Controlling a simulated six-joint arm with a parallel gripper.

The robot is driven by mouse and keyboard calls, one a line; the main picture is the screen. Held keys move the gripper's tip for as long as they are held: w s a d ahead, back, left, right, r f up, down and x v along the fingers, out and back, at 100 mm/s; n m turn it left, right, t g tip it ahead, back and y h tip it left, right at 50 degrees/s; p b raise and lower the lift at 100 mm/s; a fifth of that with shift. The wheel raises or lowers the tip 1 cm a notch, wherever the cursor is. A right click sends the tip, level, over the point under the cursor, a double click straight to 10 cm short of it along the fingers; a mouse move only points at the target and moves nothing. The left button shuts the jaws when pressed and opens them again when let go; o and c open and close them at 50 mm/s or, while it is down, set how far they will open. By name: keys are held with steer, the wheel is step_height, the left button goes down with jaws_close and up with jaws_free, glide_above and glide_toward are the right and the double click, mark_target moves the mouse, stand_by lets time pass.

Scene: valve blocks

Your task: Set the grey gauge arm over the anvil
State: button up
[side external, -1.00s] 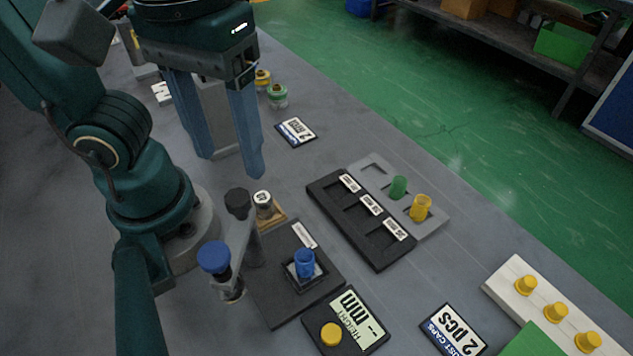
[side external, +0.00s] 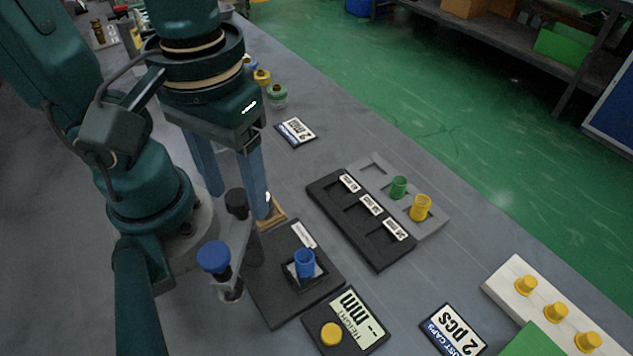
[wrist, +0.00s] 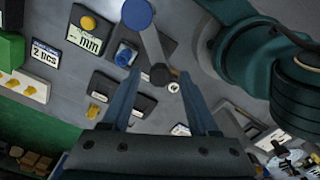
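The grey gauge arm (wrist: 151,47) runs from a post with a black knob (side external: 237,203) to a blue-knobbed plunger (side external: 214,257). The plunger end is swung out to the left of the anvil (side external: 292,274), not over it. A blue ring-shaped part (side external: 304,262) stands on the anvil, on the dark gauge base (side external: 270,308). My gripper (wrist: 160,76) is open, fingers pointing down. In the wrist view, the black knob and a small white-topped piece (wrist: 174,88) appear between its fingers. In the side view, one finger largely hides that piece. I cannot tell whether the fingers touch anything.
The height display (side external: 346,321) with a yellow button stands in front of the base. A dark labelled tray (side external: 335,212) and a grey tray (side external: 436,225) holding green and yellow parts lie to the right. A pale rack of yellow caps (side external: 510,277) is at the lower right.

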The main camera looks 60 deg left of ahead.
jaws_close()
stand_by(1.2)
